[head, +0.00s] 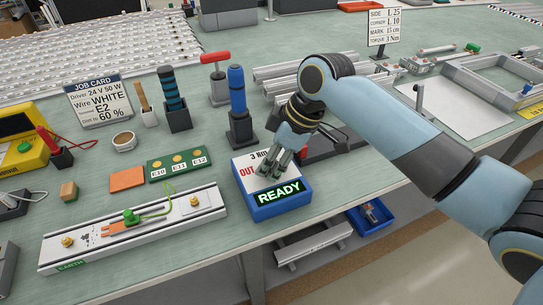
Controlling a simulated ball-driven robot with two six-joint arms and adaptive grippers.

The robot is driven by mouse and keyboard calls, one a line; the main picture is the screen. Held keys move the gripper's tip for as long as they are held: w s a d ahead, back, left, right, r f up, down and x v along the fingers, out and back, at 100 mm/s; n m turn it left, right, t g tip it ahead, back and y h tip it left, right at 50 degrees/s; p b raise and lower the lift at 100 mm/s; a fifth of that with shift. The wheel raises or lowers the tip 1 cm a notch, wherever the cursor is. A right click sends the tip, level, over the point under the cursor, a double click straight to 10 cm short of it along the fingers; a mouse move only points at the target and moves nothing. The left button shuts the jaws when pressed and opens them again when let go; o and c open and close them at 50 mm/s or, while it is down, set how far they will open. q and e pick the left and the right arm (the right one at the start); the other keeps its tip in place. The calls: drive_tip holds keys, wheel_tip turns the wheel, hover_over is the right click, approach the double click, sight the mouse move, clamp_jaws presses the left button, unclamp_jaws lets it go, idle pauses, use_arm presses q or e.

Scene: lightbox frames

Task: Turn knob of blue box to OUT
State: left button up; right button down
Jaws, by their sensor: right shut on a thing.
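The blue box (283,206) stands near the front edge of the green table. Its pale top carries a red "OUT" mark at the left, "3 Nm" at the back, and a lit green "READY" display (278,193) at the front. My right gripper (275,168) reaches down onto the box top from behind and is shut on the knob there. The fingers hide most of the knob, so I cannot tell which way it points. My left gripper is not in view.
A blue-handled driver (237,90) stands in a dark holder behind the box. A white rail (150,228) with a green wire lies to the left. A green strip (178,162) marked E10, E11, E12 lies beyond it. The table's front edge is close to the box.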

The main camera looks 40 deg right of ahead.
drive_tip(key=shift+w+r+n+g+p, duration=0.15)
drive_tip(key=shift+n+g+p, duration=0.2)
drive_tip(key=shift+n, duration=0.55)
drive_tip(key=shift+n+g+y, duration=0.25)
drive_tip(key=shift+n+y, duration=0.05)
drive_tip(key=shift+n, duration=0.6)
drive_tip(key=n, duration=0.2)
drive_tip(key=n+g, duration=0.1)
drive_tip(key=n, duration=0.1)
drive_tip(key=shift+g+y, duration=0.3)
drive_tip(key=shift+n, duration=0.3)
drive_tip(key=c, duration=1)
unclamp_jaws()
drive_tip(key=shift+d, duration=0.1)
